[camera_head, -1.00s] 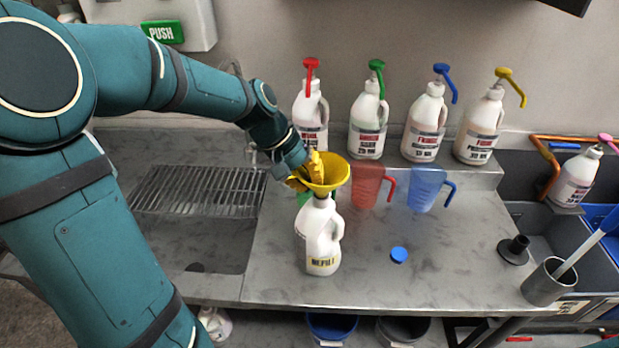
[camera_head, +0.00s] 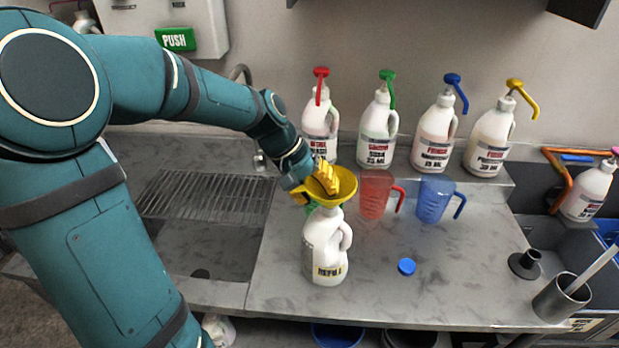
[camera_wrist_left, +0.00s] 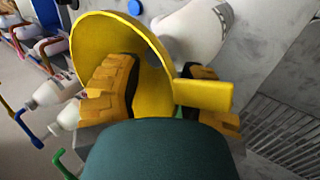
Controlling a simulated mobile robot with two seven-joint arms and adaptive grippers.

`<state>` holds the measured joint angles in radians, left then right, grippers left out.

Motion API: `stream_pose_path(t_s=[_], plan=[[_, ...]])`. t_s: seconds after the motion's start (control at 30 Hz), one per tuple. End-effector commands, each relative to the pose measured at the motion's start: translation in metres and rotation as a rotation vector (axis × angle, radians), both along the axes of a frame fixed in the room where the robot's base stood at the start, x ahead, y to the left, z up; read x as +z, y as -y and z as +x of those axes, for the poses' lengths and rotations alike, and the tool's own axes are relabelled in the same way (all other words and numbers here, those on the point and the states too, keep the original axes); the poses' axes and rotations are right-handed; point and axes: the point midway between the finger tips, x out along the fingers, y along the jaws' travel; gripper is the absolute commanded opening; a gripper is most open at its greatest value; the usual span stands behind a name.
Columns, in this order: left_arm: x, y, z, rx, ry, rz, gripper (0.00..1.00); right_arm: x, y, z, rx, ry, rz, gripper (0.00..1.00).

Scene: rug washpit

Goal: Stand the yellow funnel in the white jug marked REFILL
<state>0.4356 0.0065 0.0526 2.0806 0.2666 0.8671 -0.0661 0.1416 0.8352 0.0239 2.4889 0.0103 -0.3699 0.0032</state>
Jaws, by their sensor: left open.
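The yellow funnel (camera_head: 345,192) sits wide end up at the mouth of the white jug marked REFILL (camera_head: 324,250), which stands upright on the steel counter. The spout is hidden, so how deep it sits in the neck cannot be seen. My left gripper (camera_head: 322,181), with yellow-orange fingers, is at the funnel's left rim. In the left wrist view my left gripper (camera_wrist_left: 160,90) is open, its fingers apart around the funnel's handle tab (camera_wrist_left: 205,94). The funnel (camera_wrist_left: 92,42) and the white jug (camera_wrist_left: 195,30) also show there. My right gripper is out of view.
Red (camera_head: 376,195) and blue (camera_head: 433,200) measuring jugs stand right of the REFILL jug. Several pump bottles line the back ledge (camera_head: 400,170). A blue cap (camera_head: 407,267) lies on the counter (camera_head: 450,270). A draining rack (camera_head: 200,197) is on the left; a grey cup (camera_head: 560,298) stands at right.

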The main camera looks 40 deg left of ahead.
Motion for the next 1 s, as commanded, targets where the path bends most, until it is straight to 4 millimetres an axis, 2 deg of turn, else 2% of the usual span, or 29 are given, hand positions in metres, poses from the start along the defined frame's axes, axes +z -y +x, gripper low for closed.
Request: stream_pose_path(t_s=[0.17,0.5,0.6,0.8,1.0], plan=[[0.022,-0.011,-0.006,0.003,0.005,0.003,0.39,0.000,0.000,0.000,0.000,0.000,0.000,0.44],[0.079,-0.040,-0.024,0.002,0.004,0.002,0.39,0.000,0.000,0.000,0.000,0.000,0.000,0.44],[0.090,-0.046,-0.027,0.002,0.003,0.002,0.39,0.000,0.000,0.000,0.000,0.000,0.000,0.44],[0.100,-0.050,-0.030,0.001,0.001,0.000,0.39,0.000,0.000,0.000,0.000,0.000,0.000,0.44],[0.101,-0.051,-0.031,0.001,0.001,0.000,0.39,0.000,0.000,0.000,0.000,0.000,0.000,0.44]])
